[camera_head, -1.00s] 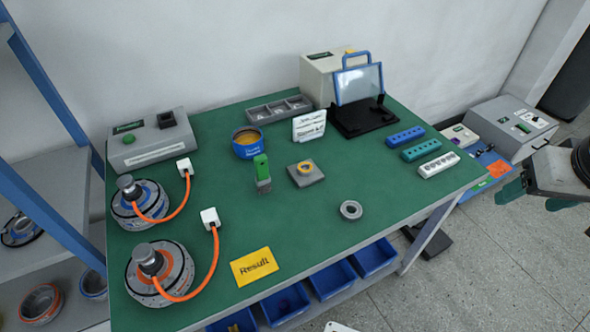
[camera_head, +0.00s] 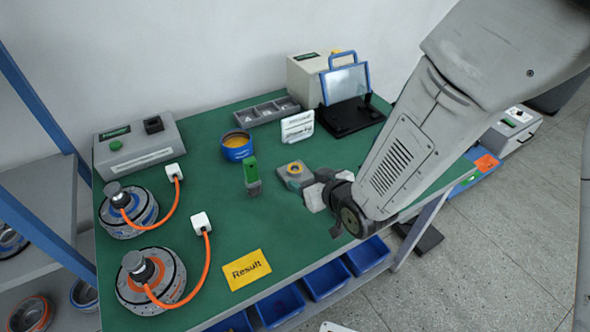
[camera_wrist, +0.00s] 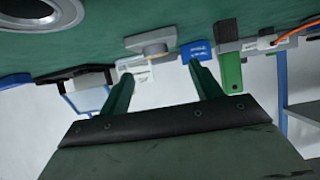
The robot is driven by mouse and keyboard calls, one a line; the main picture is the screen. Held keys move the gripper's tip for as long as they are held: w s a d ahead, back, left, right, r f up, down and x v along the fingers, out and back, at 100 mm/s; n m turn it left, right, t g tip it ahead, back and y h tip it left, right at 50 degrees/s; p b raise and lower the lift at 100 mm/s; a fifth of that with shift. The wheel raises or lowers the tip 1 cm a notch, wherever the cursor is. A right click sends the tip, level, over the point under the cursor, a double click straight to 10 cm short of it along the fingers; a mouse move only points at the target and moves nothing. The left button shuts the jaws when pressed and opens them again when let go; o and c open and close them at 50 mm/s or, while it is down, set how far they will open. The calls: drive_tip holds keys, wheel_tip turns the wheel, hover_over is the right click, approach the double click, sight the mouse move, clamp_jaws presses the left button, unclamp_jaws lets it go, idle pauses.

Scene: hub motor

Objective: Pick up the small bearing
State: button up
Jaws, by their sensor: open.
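A grey metal ring, which looks like a bearing (camera_wrist: 42,12), lies on the green table at the upper left of the wrist view, cut by the frame edge. In the head view my arm hides it. A grey block with a yellow-orange ring (camera_head: 294,169) on it sits mid-table; the block also shows in the wrist view (camera_wrist: 150,45). I cannot tell for sure which ring is the small bearing. My gripper (camera_wrist: 162,74) is open with nothing between its green fingers. It is close above the table, right of the block in the head view, and apart from the grey ring.
A green-handled tool (camera_head: 252,176), a blue tub (camera_head: 237,147) and a white sign (camera_head: 297,127) stand near the block. A yellow Result card (camera_head: 246,270) lies at the front. Two motors (camera_head: 150,278) with orange cables are at left.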

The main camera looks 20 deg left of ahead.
sight(295, 169)
drive_tip(key=x, duration=0.6)
drive_tip(key=shift+w+a+f, duration=0.1)
drive_tip(key=shift+w, duration=0.45)
drive_tip(key=c, duration=1)
